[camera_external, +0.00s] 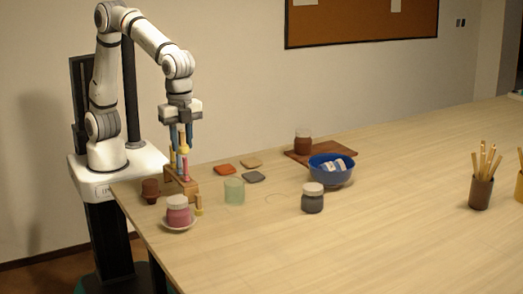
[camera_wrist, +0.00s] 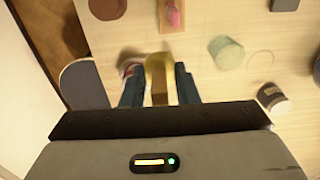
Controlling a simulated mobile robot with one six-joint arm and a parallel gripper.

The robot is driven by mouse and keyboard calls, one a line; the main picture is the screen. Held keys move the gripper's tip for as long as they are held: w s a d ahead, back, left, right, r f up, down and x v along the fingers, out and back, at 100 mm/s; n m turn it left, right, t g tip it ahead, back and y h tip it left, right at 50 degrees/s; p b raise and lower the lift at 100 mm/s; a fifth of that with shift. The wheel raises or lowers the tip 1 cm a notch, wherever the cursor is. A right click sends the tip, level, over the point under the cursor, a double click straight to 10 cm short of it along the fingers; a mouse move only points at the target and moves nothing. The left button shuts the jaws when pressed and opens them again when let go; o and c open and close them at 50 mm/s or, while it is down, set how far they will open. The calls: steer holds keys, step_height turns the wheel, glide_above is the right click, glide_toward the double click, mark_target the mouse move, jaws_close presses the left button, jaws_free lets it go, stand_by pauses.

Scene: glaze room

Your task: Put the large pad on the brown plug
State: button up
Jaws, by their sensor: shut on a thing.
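My gripper (camera_external: 182,142) is shut on a yellow piece with a brown end (camera_wrist: 158,78), held in the air; I take it to be the large pad, though its full shape is hard to tell. In the wrist view the piece is between my two blue fingers (camera_wrist: 158,88). A reddish-brown stubby piece (camera_external: 150,190), probably the brown plug, stands on the table's left end. It shows as a dark round top in the wrist view (camera_wrist: 107,8), apart from my gripper.
A wooden block (camera_external: 181,185) with a pink upright piece stands beside the brown one. A pink jar (camera_external: 178,215) on a saucer, a small yellow piece (camera_external: 198,207), a green glass (camera_external: 234,191) and a dark jar (camera_external: 312,199) are near.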

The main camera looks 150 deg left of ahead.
glide_above(150, 182)
step_height(150, 182, down, 10)
steer(key=shift+s+r, duration=0.1)
steer(key=shift+r, duration=0.1)
stand_by(0.3)
steer(key=shift+f+b, duration=0.25)
steer(key=shift+b, duration=0.1)
steer(key=o, duration=0.9)
steer(key=shift+r, duration=0.1)
steer(key=shift+o, duration=0.2)
